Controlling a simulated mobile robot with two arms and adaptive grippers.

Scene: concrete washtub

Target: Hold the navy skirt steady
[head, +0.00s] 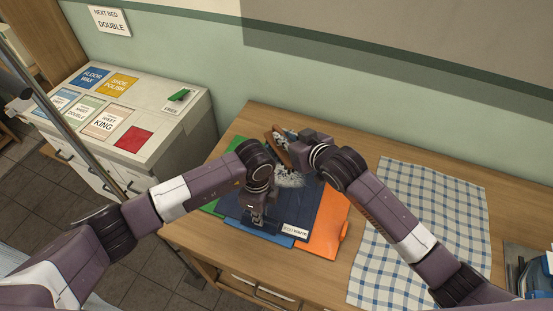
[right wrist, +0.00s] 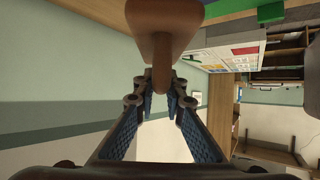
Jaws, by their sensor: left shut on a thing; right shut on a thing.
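The navy skirt (head: 290,217) lies flat on the wooden table, with a white label (head: 294,230) reading "iron warm" at its near right corner. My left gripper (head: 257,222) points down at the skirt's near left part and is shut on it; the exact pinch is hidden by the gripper. My right gripper (head: 287,137) is over the skirt's far side, shut on a brown wooden brush (head: 279,154). Pale bristles show below my right arm. The brush's wooden handle (right wrist: 162,55) fills the top middle of the right wrist view, between the fingers.
Orange (head: 325,232), blue and green pieces show from under the skirt. A blue checked cloth (head: 385,265) lies to the right. A white cabinet (head: 185,135) with colored labels stands at the left. The wall is close behind the table.

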